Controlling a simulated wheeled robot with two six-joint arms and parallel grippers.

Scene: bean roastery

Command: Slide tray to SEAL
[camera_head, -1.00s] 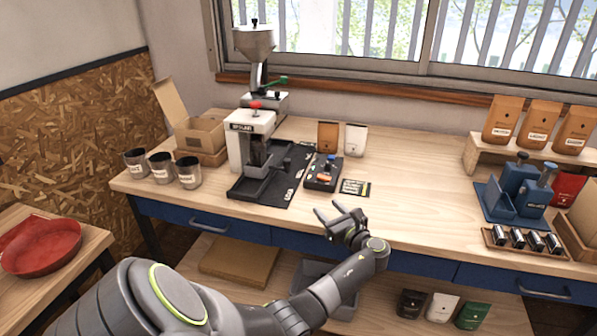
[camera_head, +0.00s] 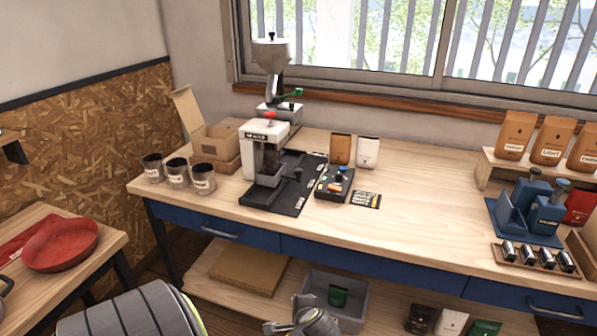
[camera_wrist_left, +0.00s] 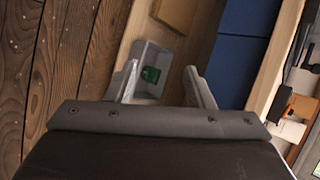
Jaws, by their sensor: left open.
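A dark grey tray (camera_head: 270,192) sits on a black track plate (camera_head: 291,204) at the foot of the white machine (camera_head: 262,133) with a red knob. Small white labels run along the plate's right edge; they are too small to read, so I cannot tell which one is SEAL. My left gripper (camera_head: 282,313) is open and empty, low at the bottom edge of the head view, in front of the bench and well away from the tray. In the left wrist view its two fingers (camera_wrist_left: 160,72) are spread apart. My right gripper is not in view.
A control box (camera_head: 334,184) and a printed card (camera_head: 366,200) lie right of the plate. Three labelled cups (camera_head: 177,173) stand left of the machine. On the lower shelf, a grey bin (camera_head: 353,309) holds a green pouch (camera_head: 338,296). The bench middle is clear.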

